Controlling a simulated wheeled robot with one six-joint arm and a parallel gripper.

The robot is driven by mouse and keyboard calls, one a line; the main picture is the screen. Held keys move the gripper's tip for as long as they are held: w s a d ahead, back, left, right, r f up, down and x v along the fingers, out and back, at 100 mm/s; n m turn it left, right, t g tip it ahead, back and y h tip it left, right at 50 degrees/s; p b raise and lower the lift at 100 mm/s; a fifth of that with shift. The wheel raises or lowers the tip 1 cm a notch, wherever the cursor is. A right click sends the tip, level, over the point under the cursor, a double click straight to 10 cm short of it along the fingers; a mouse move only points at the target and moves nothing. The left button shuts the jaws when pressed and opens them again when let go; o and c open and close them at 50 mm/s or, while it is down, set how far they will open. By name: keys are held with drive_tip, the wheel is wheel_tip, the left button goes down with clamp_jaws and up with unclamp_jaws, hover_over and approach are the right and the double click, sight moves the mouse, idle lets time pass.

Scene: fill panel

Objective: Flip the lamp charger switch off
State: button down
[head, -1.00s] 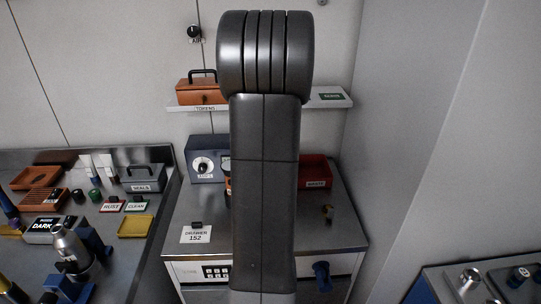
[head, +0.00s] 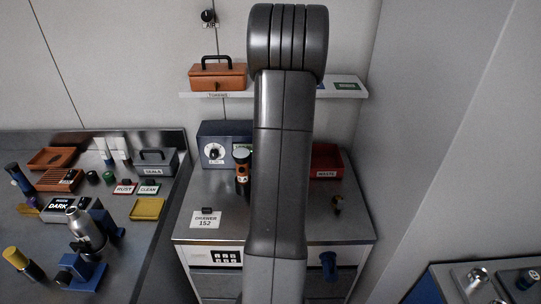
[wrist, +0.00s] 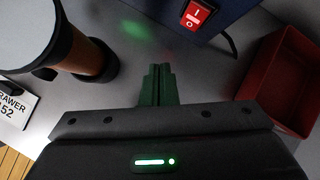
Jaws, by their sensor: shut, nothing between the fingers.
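The lamp charger is a dark blue box (head: 212,133) with a dial at the back of the metal cabinet top, partly hidden by my arm in the head view. In the wrist view its blue side (wrist: 233,8) shows at the top, with a red rocker switch (wrist: 198,14) marked I and O on it. My gripper (wrist: 160,70) is shut and empty in the wrist view, below and left of the switch and apart from it. In the head view my arm hides the gripper.
A lamp with an orange-brown band (wrist: 80,50) stands close left of my gripper. A red bin (wrist: 285,75) stands to the right. A dark cable (wrist: 231,42) runs beside the charger. A "DRAWER 152" card (head: 205,219) lies at the cabinet's front left.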

drive_tip(key=shift+w+f+p, duration=0.25)
drive_tip(key=shift+w+p, duration=0.05)
drive_tip(key=shift+w, duration=0.75)
drive_tip(key=shift+w+f+p, duration=0.2)
drive_tip(key=shift+w+p, duration=0.05)
drive_tip(key=shift+w, duration=0.75)
drive_tip(key=shift+w, duration=0.15)
idle(0.4)
drive_tip(key=shift+w+f, duration=0.1)
drive_tip(key=shift+w, duration=0.15)
drive_tip(key=shift+w, duration=0.35)
idle(0.6)
drive_tip(key=shift+s, duration=0.75)
drive_tip(key=shift+s+b, duration=0.15)
drive_tip(key=shift+b, duration=0.15)
